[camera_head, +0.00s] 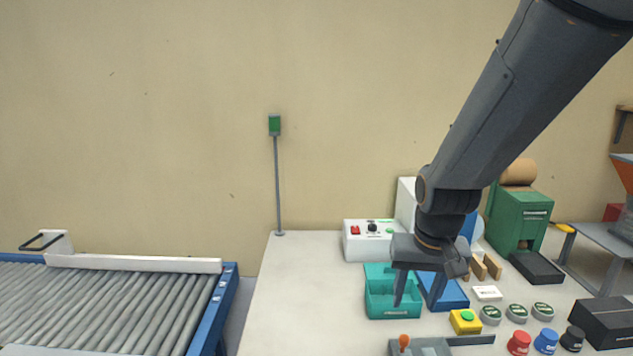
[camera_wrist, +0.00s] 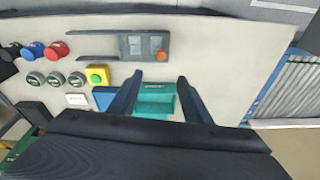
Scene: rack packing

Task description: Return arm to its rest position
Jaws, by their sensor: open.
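My gripper (camera_head: 425,285) hangs pointing down over the table, above the teal bin (camera_head: 384,312) and the blue holder (camera_head: 452,296) beside it. In the wrist view its two fingers (camera_wrist: 158,100) are spread apart with nothing between them. The teal bin (camera_wrist: 154,103) shows between and behind the fingers. My arm reaches in from the upper right of the head view and hides part of the equipment behind it.
The table (camera_head: 290,300) is clear on its left. A white control box (camera_head: 367,240), yellow button box (camera_head: 465,321), several coloured jars (camera_head: 545,340), a grey fixture (camera_head: 440,346), a black box (camera_head: 608,322) and a green machine (camera_head: 520,215) stand around. A roller conveyor (camera_head: 110,305) lies left.

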